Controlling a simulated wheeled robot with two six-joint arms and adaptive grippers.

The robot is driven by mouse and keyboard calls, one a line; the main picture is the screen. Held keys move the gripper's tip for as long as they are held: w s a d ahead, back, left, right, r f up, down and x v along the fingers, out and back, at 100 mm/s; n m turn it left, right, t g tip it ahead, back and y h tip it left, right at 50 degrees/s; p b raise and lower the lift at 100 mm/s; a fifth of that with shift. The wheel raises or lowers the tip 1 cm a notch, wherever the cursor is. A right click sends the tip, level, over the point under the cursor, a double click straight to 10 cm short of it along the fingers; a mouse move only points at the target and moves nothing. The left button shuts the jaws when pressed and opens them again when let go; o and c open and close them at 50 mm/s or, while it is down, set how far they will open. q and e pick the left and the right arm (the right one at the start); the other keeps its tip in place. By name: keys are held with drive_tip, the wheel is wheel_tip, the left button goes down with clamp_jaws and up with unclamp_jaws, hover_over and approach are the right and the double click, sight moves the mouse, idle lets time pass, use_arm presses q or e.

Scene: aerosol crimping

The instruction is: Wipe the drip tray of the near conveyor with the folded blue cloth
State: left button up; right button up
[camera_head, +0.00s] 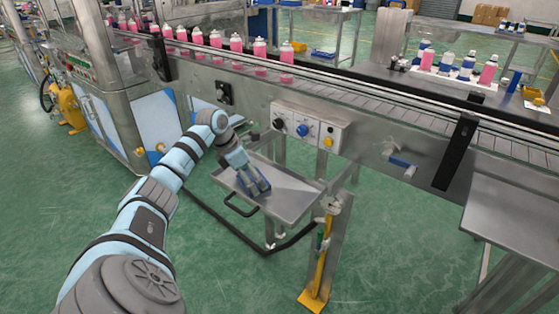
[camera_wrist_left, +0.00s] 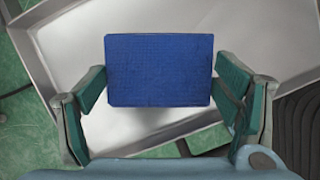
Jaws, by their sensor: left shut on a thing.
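The folded blue cloth (camera_wrist_left: 160,68) shows as a flat blue rectangle between the fingers of my left gripper (camera_wrist_left: 162,85) in the left wrist view. The gripper is shut on it. In the head view my left gripper (camera_head: 252,183) points down over the grey metal drip tray (camera_head: 292,200) below the near conveyor, and part of the cloth (camera_head: 264,184) shows beside its fingers. The tray also fills much of the left wrist view (camera_wrist_left: 262,40). I cannot tell whether the cloth touches the tray floor. My right gripper is out of view.
The near conveyor (camera_head: 400,112) runs above and behind the tray, with a row of pink bottles (camera_head: 260,52). A control box with knobs (camera_head: 309,128) hangs over the tray. A yellow-footed post (camera_head: 318,270) stands at its right front. Green floor is open at front left.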

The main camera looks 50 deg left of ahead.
sight(287, 202)
use_arm(q)
drive_tip(key=d+p, duration=0.1)
drive_tip(key=d, duration=0.2)
drive_tip(key=shift+w+d+p, duration=0.1)
drive_tip(key=shift+w+p, duration=0.05)
drive_tip(key=shift+p, duration=0.2)
drive_tip(key=shift+w+d+p, duration=0.15)
drive_tip(key=shift+d+p, duration=0.6)
drive_tip(key=shift+d, duration=0.7)
drive_tip(key=shift+w+d+p, duration=0.15)
drive_tip(key=shift+d+p, duration=0.4)
drive_tip(key=shift+d, duration=0.55)
drive_tip(key=shift+w+d+p, duration=0.2)
drive_tip(key=shift+d+p, duration=0.55)
drive_tip(key=shift+d, duration=1.15)
drive_tip(key=shift+w+d+r+p, duration=0.1)
drive_tip(key=shift+r+p, duration=0.2)
drive_tip(key=shift+p, duration=0.05)
drive_tip(key=shift+r+p, duration=0.3)
drive_tip(key=shift+r, duration=0.55)
wheel_tip(287, 202, up, 6)
drive_tip(key=p, duration=0.4)
drive_tip(key=shift+f, duration=0.15)
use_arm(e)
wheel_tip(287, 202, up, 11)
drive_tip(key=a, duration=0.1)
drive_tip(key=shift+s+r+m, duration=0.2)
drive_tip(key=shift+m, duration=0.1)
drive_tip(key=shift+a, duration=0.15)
